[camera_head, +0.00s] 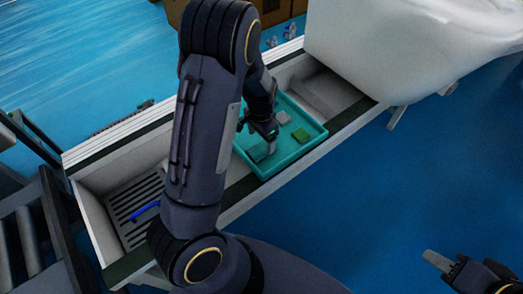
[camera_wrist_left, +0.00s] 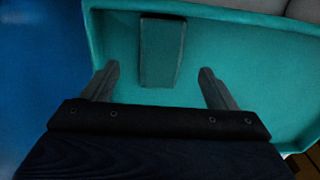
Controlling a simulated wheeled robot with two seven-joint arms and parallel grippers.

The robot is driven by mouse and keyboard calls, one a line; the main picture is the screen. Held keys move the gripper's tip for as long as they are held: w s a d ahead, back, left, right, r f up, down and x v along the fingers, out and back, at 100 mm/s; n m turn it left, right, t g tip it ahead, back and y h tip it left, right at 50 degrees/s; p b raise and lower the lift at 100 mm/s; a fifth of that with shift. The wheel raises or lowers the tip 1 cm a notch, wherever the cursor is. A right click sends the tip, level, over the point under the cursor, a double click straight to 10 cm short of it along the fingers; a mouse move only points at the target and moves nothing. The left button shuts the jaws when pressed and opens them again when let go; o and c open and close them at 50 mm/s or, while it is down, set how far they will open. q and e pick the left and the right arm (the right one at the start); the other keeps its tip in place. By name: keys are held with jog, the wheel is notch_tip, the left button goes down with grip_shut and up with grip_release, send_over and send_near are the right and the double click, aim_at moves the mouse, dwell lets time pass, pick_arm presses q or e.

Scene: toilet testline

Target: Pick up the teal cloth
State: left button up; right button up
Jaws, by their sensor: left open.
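The teal cloth (camera_wrist_left: 162,50) is a folded, dark teal rectangle lying flat in the teal tray (camera_wrist_left: 215,22). In the left wrist view it is beyond my left gripper (camera_wrist_left: 160,83), roughly centred between the fingertips. The fingers are apart with nothing between them. In the head view my left gripper (camera_head: 268,138) reaches down into the tray (camera_head: 314,124), and my arm and fingers partly cover the area near the cloth. My right gripper (camera_head: 437,260) is at the lower right, away from the tray, and its jaw gap is unclear.
A blue item (camera_head: 146,211) lies on the slatted section at left. Blue floor (camera_head: 400,190) is clear at right.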

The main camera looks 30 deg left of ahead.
aim_at(262, 147)
pick_arm(q)
jog(key=f, duration=0.5)
jog(key=shift+w+b, duration=0.25)
jog(key=shift+b, duration=0.15)
jog(key=shift+r, duration=0.1)
jog(key=c, duration=1.1)
jog(key=shift+o, duration=0.2)
jog(key=shift+r, duration=0.1)
jog(key=shift+r, duration=0.6)
jog(key=s+d+r+p, duration=0.2)
jog(key=d+r+p, duration=0.1)
jog(key=d+r, duration=0.8)
jog(key=d, duration=0.2)
jog(key=shift+d+r, duration=0.3)
jog(key=shift+d, duration=0.1)
